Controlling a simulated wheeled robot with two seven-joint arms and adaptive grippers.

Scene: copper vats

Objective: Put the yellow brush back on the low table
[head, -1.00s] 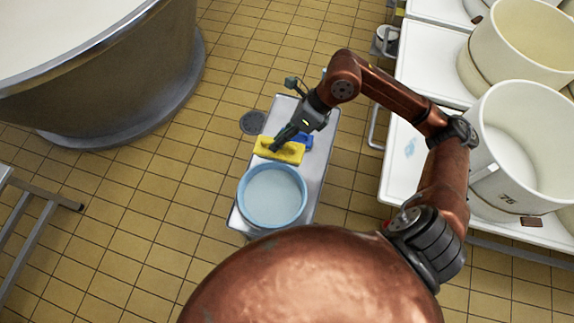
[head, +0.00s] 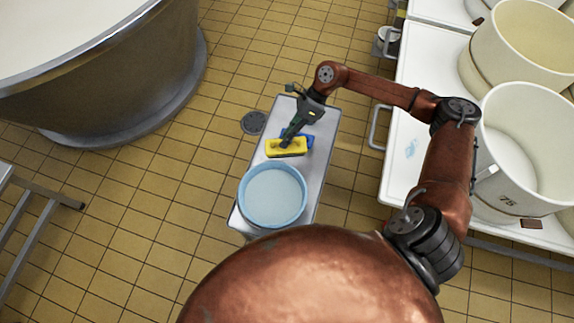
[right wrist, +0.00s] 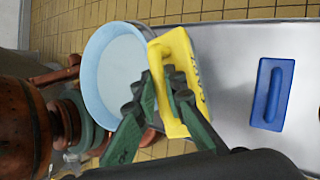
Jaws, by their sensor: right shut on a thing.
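The yellow brush (head: 286,148) is in my right gripper (head: 287,141), over the low table (head: 322,130) in the head view. In the right wrist view my right gripper (right wrist: 168,92) is shut on the yellow brush (right wrist: 178,62). I cannot tell whether the brush touches the table top. The low table (right wrist: 228,80) is a grey metal surface there. My left gripper is not in view.
A blue bucket (head: 272,194) of pale liquid stands at the table's near end. A blue brush (head: 309,141) lies on the table, partly hidden behind the yellow one; it shows fully in the right wrist view (right wrist: 272,93). A white bench (head: 400,165) with large pots is at right.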

